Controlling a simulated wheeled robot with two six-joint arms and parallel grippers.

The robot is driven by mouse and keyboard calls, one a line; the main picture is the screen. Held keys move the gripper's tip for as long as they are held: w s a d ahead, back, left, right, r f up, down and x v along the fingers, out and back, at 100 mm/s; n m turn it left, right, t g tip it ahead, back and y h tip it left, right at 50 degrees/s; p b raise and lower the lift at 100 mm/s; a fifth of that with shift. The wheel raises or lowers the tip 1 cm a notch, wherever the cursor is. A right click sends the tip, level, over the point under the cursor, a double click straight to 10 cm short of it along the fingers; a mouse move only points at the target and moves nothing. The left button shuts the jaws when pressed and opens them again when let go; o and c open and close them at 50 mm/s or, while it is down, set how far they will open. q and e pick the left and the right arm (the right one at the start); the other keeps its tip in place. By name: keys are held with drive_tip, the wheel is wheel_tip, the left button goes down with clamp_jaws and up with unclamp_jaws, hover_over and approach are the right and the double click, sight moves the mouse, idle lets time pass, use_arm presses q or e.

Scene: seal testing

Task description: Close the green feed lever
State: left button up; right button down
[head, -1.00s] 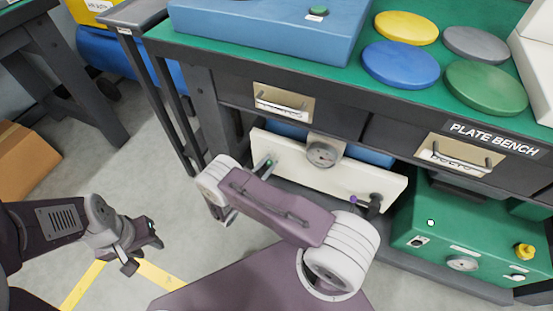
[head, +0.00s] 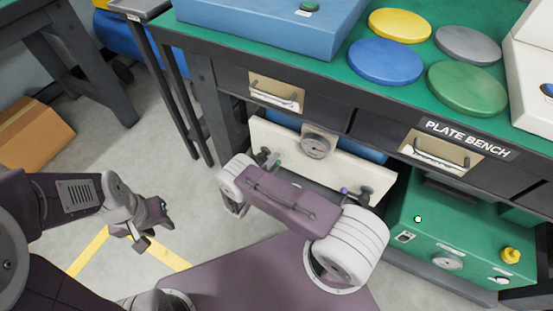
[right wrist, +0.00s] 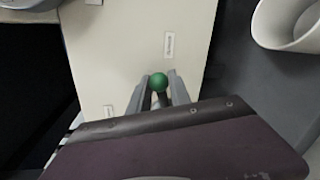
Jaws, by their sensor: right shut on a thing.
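The green feed lever shows its round green knob (right wrist: 157,82) in the right wrist view, between the two grey fingers of my right gripper (right wrist: 160,90), which is shut on it. In the head view the lever (head: 275,160) is a small dark and green shape at the left of a cream panel (head: 350,178) under the bench. My right forearm hides most of the right gripper there. My left gripper (head: 152,226) hangs over the floor at the left, away from the panel; its jaw gap is unclear.
A round gauge (head: 316,146) and a purple-knobbed lever (head: 345,191) are on the same panel. A green box (head: 470,235) stands to the right. The plate bench with drawers (head: 325,118) overhangs the panel. The floor at left is open, with a cardboard box (head: 35,133).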

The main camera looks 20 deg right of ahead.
drive_tip(key=shift+s+d+f+m+t+y+p, duration=0.1)
drive_tip(key=shift+f+m+t+y+p, duration=0.25)
drive_tip(key=shift+f+m, duration=0.85)
drive_tip(key=shift+r, duration=0.15)
drive_tip(key=c, duration=1.5)
unclamp_jaws()
drive_tip(key=shift+o, duration=0.2)
drive_tip(key=shift+r, duration=0.1)
drive_tip(key=p+v, duration=0.3)
drive_tip(key=v, duration=0.6)
drive_tip(key=shift+m, duration=0.3)
